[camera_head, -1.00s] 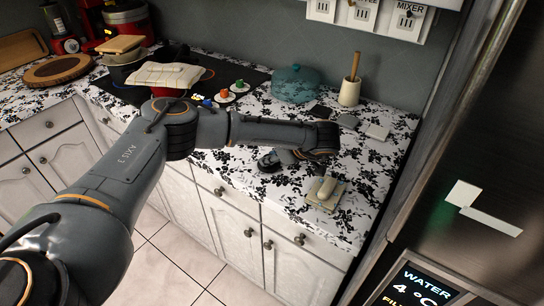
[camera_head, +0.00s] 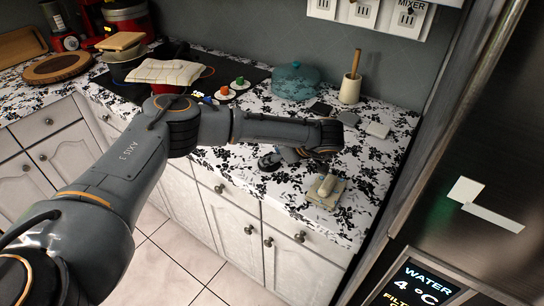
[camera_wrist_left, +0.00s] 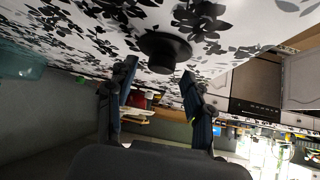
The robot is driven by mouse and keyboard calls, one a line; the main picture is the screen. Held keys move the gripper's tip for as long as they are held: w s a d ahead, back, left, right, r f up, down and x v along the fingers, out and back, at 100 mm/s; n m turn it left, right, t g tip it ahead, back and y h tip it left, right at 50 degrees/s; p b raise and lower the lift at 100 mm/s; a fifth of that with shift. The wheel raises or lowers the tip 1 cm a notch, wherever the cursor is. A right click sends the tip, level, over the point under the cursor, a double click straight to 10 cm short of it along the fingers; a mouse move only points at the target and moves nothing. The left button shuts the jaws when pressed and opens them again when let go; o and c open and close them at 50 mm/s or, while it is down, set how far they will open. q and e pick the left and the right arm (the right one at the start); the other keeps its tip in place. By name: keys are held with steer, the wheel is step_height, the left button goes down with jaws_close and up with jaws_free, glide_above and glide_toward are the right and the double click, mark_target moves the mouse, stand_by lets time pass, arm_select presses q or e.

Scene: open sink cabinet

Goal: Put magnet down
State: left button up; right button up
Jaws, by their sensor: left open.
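The magnet appears to be the black, round, stepped piece (camera_wrist_left: 165,48) in the left wrist view. It rests on the black-and-white patterned counter (camera_wrist_left: 225,20), which appears upside down there. In the head view it is a small dark round shape (camera_head: 268,162) on the counter. My left gripper (camera_wrist_left: 158,70) is open, with one finger on either side just short of the magnet and a gap between them. In the head view the left gripper (camera_head: 288,155) is low over the counter, partly hidden by its wrist. My right gripper is not in view.
A board with a pale rounded piece (camera_head: 326,190) lies near the counter's front edge. Behind are dark and light flat squares (camera_head: 377,130), a utensil crock (camera_head: 350,90) and a teal lidded dish (camera_head: 297,82). The cooktop with a cloth-covered pot (camera_head: 165,72) is to the left.

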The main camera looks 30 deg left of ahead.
arm_select(q)
steer(key=b+v, duration=0.2)
steer(key=v, duration=0.9)
steer(key=shift+b, duration=0.35)
steer(key=shift+f, duration=0.1)
